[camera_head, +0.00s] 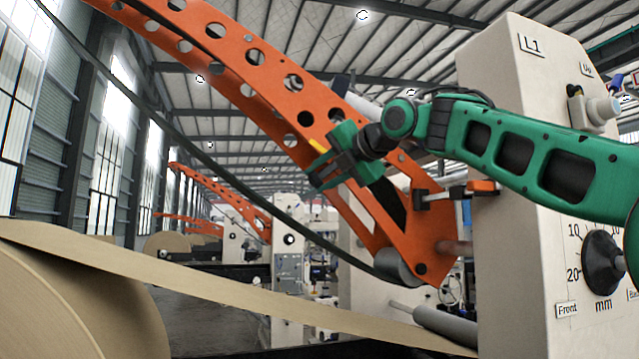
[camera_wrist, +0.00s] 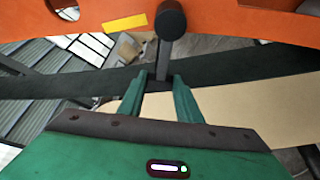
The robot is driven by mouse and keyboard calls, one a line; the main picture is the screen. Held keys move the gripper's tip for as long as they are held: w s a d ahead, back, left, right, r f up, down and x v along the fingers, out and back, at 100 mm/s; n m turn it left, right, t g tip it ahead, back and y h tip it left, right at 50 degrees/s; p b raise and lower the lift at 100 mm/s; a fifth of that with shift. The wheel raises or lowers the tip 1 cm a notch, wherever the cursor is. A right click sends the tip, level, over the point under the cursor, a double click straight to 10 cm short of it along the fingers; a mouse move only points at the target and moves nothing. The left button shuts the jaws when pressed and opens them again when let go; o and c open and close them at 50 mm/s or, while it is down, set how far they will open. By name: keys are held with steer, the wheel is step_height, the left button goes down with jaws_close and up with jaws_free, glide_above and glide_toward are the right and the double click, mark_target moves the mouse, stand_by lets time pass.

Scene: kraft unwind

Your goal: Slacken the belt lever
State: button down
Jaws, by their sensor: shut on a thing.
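The belt lever (camera_wrist: 163,58) is a grey rod with a black round knob (camera_wrist: 171,18) in the wrist view. It stands in front of the orange perforated arm (camera_wrist: 235,22), close to a yellow mark (camera_wrist: 125,23). My gripper (camera_wrist: 159,88) has its two green fingers on either side of the rod's lower end, shut on it. In the head view my gripper (camera_head: 326,172) is against the orange arm (camera_head: 255,72) and hides the lever. The black belt (camera_head: 208,163) slants down to a grey roller (camera_head: 397,268) at the arm's lower end.
A cream machine housing (camera_head: 510,120) labelled L1 stands at right, with a black mm dial (camera_head: 604,263). A black and orange clamp-like part (camera_head: 482,187) juts from its side. A kraft paper web (camera_head: 230,292) runs from the large roll (camera_head: 70,305) across the bottom.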

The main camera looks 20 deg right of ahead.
steer(key=c, duration=1.3)
jaws_free()
steer(key=shift+w+a+f, duration=0.1)
steer(key=shift+a+f, duration=0.1)
steer(key=shift+f, duration=0.05)
steer(key=shift+s+d+r, duration=0.15)
steer(key=shift+s+r, duration=0.05)
steer(key=shift+s, duration=0.05)
steer(key=v, duration=1)
steer(key=shift+s, duration=0.1)
steer(key=shift+f, duration=0.1)
